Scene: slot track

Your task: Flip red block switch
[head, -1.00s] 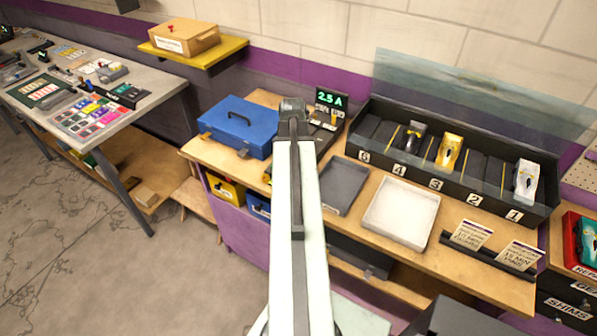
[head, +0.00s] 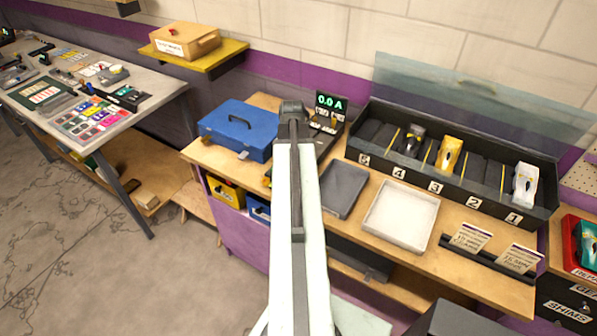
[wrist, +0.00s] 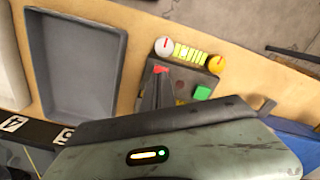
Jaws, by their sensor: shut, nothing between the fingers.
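In the wrist view, a small dark control panel carries a green block (wrist: 202,92) and a bit of red (wrist: 160,69), which looks like the red block switch. Its position is mostly hidden by my gripper. My gripper (wrist: 156,78) is shut and empty, with its dark grey tapered fingertips over the panel, at or very near the red part; I cannot tell if they touch. In the head view, the panel's display (head: 330,102) reads 0.0 A, and my arm covers the gripper.
The wrist view shows a white knob (wrist: 164,47) and an orange-yellow knob (wrist: 216,64) beside a yellow-green strip. In the head view, a blue case (head: 238,130) stands left of my arm. A grey tray (head: 343,187) and white tray (head: 400,215) lie right. A black rack (head: 520,221) holds cars.

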